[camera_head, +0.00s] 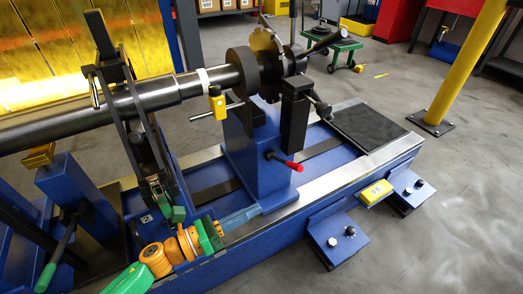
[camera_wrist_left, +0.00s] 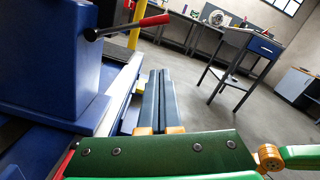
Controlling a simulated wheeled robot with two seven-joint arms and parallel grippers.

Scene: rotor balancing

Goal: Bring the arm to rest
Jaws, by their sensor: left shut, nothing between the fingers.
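My left gripper (camera_head: 243,216) is low in the head view, at the end of my green and orange arm coming in from the lower left. Its two blue-grey fingers are shut together and empty. They lie close to the foot of the blue pedestal (camera_head: 262,182), over the near side of the machine bed; whether they touch it I cannot tell. In the left wrist view the fingers (camera_wrist_left: 155,98) lie side by side and point away, to the right of the blue pedestal (camera_wrist_left: 48,60). My right gripper is not in view.
The pedestal's red-tipped lever (camera_head: 287,161) sticks out above my fingers. A long dark rotor shaft (camera_head: 160,94) runs above the bed. A yellow box (camera_head: 375,192) and blue feet stand at the near side.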

